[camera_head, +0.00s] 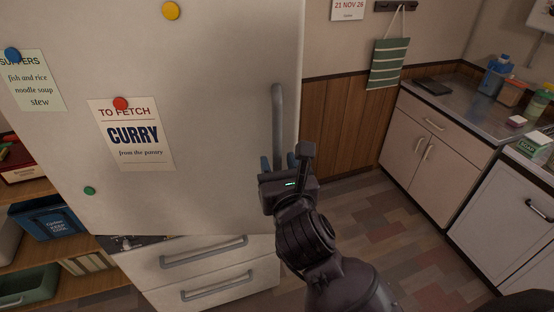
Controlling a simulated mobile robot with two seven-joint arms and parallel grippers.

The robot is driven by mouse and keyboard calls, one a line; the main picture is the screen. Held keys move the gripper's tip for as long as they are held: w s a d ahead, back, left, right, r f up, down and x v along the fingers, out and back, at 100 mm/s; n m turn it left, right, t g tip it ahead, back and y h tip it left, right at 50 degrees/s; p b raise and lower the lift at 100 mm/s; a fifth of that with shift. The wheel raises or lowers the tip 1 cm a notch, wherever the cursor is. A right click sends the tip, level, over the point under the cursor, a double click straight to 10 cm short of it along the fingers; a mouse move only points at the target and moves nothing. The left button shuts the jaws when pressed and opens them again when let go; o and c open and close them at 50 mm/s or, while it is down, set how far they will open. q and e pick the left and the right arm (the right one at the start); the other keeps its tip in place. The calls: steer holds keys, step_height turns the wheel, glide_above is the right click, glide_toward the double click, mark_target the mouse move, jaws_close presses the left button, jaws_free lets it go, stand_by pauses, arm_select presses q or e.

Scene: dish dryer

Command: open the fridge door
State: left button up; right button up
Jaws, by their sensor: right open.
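The fridge door (215,110) is a large pale panel filling the left and middle of the head view. Its grey vertical bar handle (278,120) is near the door's right edge. The gripper body hides the handle's lowest part. A dark strip with small items (140,242) shows below the door's lower left edge. I cannot tell whether the door is ajar. My left gripper is not in view.
Drawers with grey handles (204,252) are below the door. Wooden shelves with a blue bin (50,222) stand at left. A counter (465,105) with bottles and a soap box (534,144) runs along the right. Tiled floor (375,225) is clear between fridge and cabinets.

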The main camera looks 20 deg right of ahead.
steer(key=shift+w, duration=0.8)
jaws_close()
